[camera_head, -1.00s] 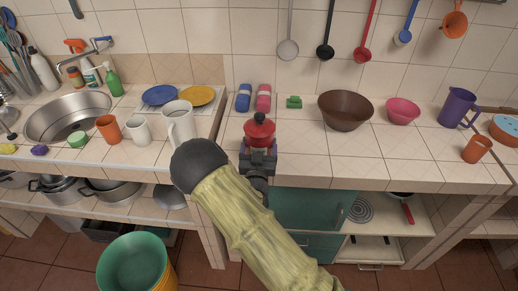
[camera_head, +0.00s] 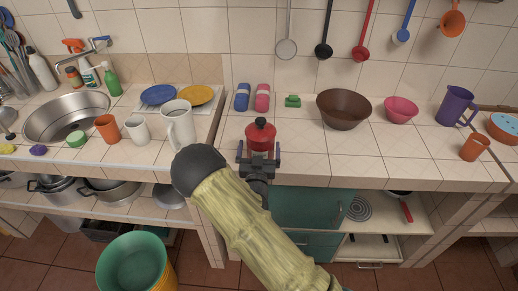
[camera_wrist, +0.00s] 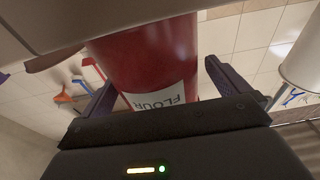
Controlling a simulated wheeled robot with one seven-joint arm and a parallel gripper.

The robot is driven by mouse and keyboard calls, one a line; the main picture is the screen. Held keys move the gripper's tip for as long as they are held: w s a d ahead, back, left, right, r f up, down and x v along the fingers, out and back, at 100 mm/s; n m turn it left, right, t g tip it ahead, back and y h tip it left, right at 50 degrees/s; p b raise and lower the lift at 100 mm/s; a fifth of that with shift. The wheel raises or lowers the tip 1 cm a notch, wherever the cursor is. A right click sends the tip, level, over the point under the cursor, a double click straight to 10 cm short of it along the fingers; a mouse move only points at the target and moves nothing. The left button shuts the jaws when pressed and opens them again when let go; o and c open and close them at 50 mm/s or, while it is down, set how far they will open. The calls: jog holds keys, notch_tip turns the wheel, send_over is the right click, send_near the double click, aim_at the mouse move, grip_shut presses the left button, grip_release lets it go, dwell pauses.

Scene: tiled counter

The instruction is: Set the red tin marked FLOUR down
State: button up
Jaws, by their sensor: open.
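The red tin (camera_head: 260,135), with a red lid and a dark knob, stands upright on the tiled counter near its front edge. In the wrist view the red tin (camera_wrist: 150,62) fills the upper middle, and its white label reads FLOUR. My gripper (camera_head: 259,156) is at the tin's near side, with its jaws spread to the left and right of it. In the wrist view my gripper's fingers (camera_wrist: 165,88) are open, with gaps showing between them and the tin. The tin's base is partly hidden by my gripper.
Blue and pink rolled cloths (camera_head: 242,100) and a small green item (camera_head: 293,101) lie behind the tin. A brown bowl (camera_head: 344,110) and pink bowl (camera_head: 401,110) stand to the right. A white pitcher (camera_head: 179,126) stands left. The counter just right of the tin is clear.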

jog(key=shift+s, duration=0.3)
jog(key=s+f+b, duration=0.1)
jog(key=s+b, duration=0.2)
jog(key=s, duration=0.8)
jog(key=shift+s+f, duration=0.2)
jog(key=shift+f, duration=0.1)
jog(key=shift+a, duration=0.15)
jog(key=shift+w, duration=0.1)
